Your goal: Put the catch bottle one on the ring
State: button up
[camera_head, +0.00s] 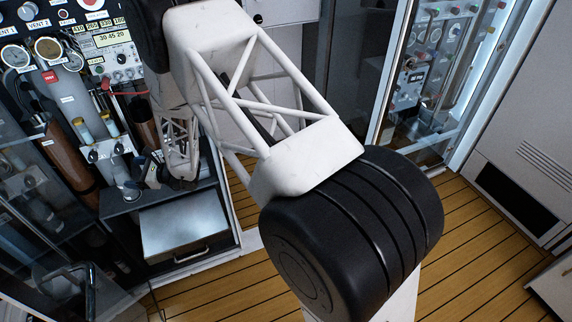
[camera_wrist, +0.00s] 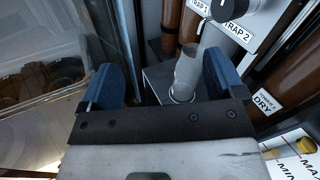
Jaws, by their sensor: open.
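In the wrist view, a grey, glassy cylinder (camera_wrist: 187,72), which looks like the catch bottle, stands upright beyond my fingertips. A pale round rim (camera_wrist: 181,96) shows at its foot; I cannot tell whether this is the ring or the bottle's own base. My gripper (camera_wrist: 160,80) has two blue fingers spread wide with nothing between them. The cylinder is nearer the right finger, and I see no contact. In the head view, my gripper is small and partly hidden beside the panel's lower shelf (camera_head: 160,199); the bottle cannot be made out clearly there.
Brown columns (camera_wrist: 282,75) stand close on the right in the wrist view, near a TRAP 2 label (camera_wrist: 236,22). A clear pane (camera_wrist: 45,60) is on the left. In the head view, a metal drawer box (camera_head: 185,228) sits below the shelf; the plank floor (camera_head: 470,265) is open.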

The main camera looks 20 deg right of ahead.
jog(key=s+d+r+n+g+h, duration=0.2)
jog(key=s+d+r+n+g, duration=0.3)
jog(key=s+r, duration=0.5)
jog(key=s+d+r+n+g+h, duration=0.1)
jog(key=s+d+r+n+g, duration=0.2)
jog(key=s+d+r+n, duration=0.75)
jog(key=s+d+r+n+t+h, duration=0.1)
jog(key=s+d+r+h, duration=0.2)
jog(key=s+d, duration=0.3)
jog(key=s+d+r+n+h, duration=0.2)
jog(key=s+d+r+h, duration=0.2)
jog(key=s+d, duration=0.3)
jog(key=s+d+r+n+t+h, duration=0.1)
jog(key=s+d+r+h, duration=0.3)
jog(key=s, duration=0.9)
jog(key=d+n+h, duration=0.1)
jog(key=d, duration=0.2)
jog(key=shift+s+r+t+h, duration=0.25)
jog(key=shift+t+h, duration=0.05)
jog(key=shift+h, duration=0.1)
